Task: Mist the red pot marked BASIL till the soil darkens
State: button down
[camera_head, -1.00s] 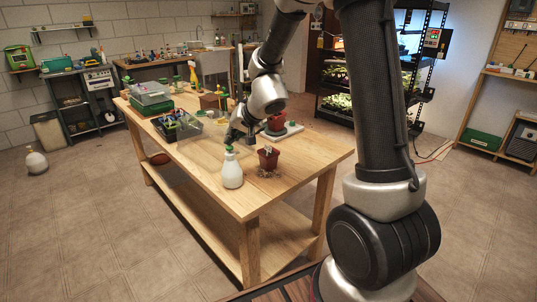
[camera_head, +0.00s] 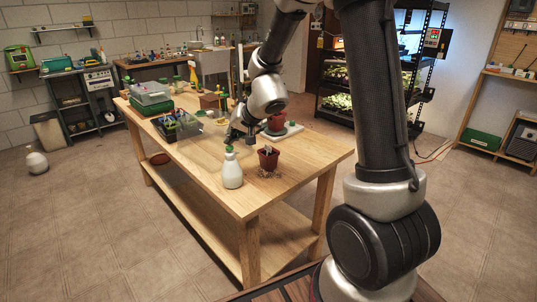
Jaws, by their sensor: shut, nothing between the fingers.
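A red pot (camera_head: 268,159) with a pale tag or plant at its top stands near the right front of the wooden table (camera_head: 225,189). Another red pot (camera_head: 277,123) stands farther back on a light tray (camera_head: 295,131), partly behind my arm. I cannot read BASIL on either pot, and the soil is too small to judge.
A shelving rack of seedlings (camera_head: 340,101) stands behind. The table's front is clear.

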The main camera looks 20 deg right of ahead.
jog(key=shift+r, duration=0.1)
jog(key=shift+r, duration=2.9)
jog(key=s+f+n+g, duration=0.2)
jog(key=s+g, duration=0.2)
jog(key=s, duration=0.7)
jog(key=s+d+r+h, duration=0.1)
jog(key=s+d+r, duration=0.2)
jog(key=s, duration=0.4)
jog(key=s+d+r+n+h, duration=0.1)
jog(key=s+d+r, duration=0.2)
jog(key=s+d, duration=0.3)
jog(key=s+d+r+n+h, duration=0.1)
jog(key=s+d+r, duration=0.2)
jog(key=s, duration=0.7)
jog(key=shift+s+d+h, duration=0.2)
jog(key=shift+d+h, duration=0.2)
jog(key=shift+d, duration=0.6)
